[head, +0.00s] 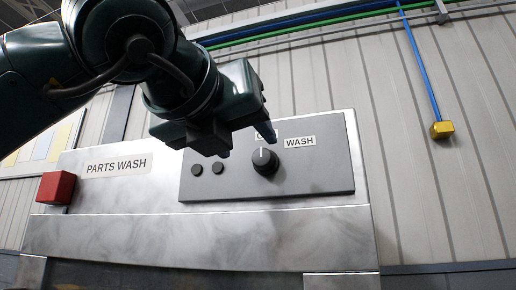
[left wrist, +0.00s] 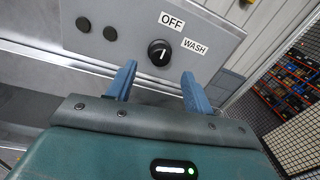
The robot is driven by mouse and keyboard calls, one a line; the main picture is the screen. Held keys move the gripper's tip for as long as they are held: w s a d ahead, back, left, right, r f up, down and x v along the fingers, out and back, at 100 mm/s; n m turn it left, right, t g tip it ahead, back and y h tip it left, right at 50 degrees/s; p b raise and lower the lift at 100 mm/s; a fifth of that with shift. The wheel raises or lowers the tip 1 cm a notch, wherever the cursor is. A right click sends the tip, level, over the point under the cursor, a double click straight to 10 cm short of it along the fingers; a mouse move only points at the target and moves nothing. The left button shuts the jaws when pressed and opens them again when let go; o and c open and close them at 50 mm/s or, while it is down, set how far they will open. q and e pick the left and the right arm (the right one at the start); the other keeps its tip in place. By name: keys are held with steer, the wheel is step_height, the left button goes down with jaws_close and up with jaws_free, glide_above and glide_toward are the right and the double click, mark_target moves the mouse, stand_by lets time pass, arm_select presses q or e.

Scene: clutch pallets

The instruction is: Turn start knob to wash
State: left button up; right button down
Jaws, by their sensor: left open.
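The start knob (head: 265,161) is a round black dial with a white pointer line on a dark grey panel. In the head view its pointer stands upright, towards the partly hidden OFF label (head: 264,135); the WASH label (head: 299,142) is to its upper right. In the left wrist view, the knob (left wrist: 160,52) lies beyond the gap between my fingers, with OFF (left wrist: 171,21) above and WASH (left wrist: 194,46) to the right. My left gripper (head: 240,140) is open and empty, apart from the knob. Its blue fingers (left wrist: 158,84) point towards the panel. My right gripper is not in view.
Two small black buttons (head: 207,169) sit left of the knob. A red box (head: 56,188) is at the left of the metal PARTS WASH housing (head: 200,240). A yellow block (head: 441,130) hangs at the right. A mesh fence (left wrist: 300,125) and shelving show in the left wrist view.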

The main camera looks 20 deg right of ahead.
mark_target(260, 156)
arm_select(q)
steer(key=p+x, duration=0.1)
steer(key=x, duration=0.5)
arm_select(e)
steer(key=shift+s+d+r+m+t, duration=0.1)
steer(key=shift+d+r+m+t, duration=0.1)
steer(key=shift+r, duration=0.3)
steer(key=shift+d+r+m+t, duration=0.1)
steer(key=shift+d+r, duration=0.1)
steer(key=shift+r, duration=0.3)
arm_select(q)
steer(key=shift+c, duration=0.2)
steer(key=c, duration=0.9)
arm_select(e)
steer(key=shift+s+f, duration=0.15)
